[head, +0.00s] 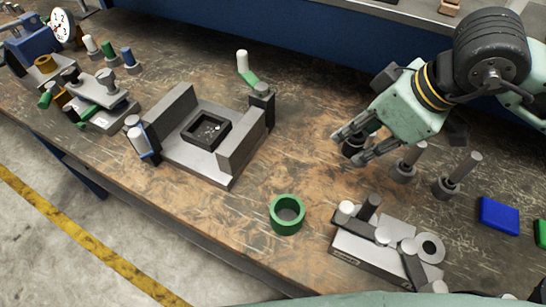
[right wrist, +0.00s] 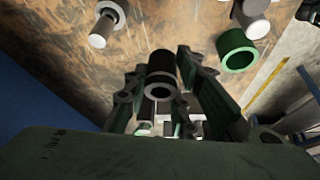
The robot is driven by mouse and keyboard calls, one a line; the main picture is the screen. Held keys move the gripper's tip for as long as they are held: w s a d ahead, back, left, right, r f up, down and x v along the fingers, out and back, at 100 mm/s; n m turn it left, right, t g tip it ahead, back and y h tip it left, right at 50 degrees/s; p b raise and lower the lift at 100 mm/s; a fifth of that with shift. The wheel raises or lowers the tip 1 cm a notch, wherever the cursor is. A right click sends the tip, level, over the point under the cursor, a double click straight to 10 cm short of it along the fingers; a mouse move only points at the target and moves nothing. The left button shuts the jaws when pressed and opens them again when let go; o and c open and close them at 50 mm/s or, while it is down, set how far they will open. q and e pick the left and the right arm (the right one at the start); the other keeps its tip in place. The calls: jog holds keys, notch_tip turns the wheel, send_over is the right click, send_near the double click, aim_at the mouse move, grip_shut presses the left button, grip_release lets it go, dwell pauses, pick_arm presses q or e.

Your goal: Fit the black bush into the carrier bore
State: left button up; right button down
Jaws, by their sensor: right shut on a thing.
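My right gripper (head: 356,144) is above the right half of the bench, shut on a small black bush (head: 352,150). The right wrist view shows the black bush (right wrist: 161,68) between the fingers, with a paler ring-shaped end facing the camera. The carrier bore cannot be told for certain. A grey block assembly (head: 370,252) at the front right has a pale ring (head: 429,248) with a dark hole, apart from the gripper. My left gripper is not in view.
A green ring (head: 287,214) stands on the bench in front. A grey fixture (head: 178,158) holds a black square tray (head: 190,137). Upright pegs (head: 406,164) stand right of the gripper, beyond them a blue block (head: 500,215). Bare wood lies between fixture and gripper.

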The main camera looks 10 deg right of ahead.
jog(key=shift+w+a+f, duration=0.15)
jog(key=shift+f, duration=0.2)
jog(key=shift+n, duration=0.3)
jog(key=w+a+f, duration=0.1)
jog(key=a+f, duration=0.1)
jog(key=a, duration=0.1)
jog(key=w+a+f, duration=0.2)
jog(key=a, duration=0.1)
jog(key=w+a+f, duration=0.1)
jog(key=a+f, duration=0.1)
jog(key=a, duration=0.1)
jog(key=shift+w+a+f+p, duration=0.15)
jog(key=shift+w+a+p, duration=0.15)
jog(key=shift+w+a, duration=0.1)
jog(key=shift+w+a+f, duration=0.1)
jog(key=shift+a+f, duration=0.05)
jog(key=shift+a, duration=0.05)
jog(key=shift+f, duration=0.2)
notch_tip(320, 180, down, 4)
jog(key=shift+r+b, duration=0.1)
jog(key=shift+b, duration=0.3)
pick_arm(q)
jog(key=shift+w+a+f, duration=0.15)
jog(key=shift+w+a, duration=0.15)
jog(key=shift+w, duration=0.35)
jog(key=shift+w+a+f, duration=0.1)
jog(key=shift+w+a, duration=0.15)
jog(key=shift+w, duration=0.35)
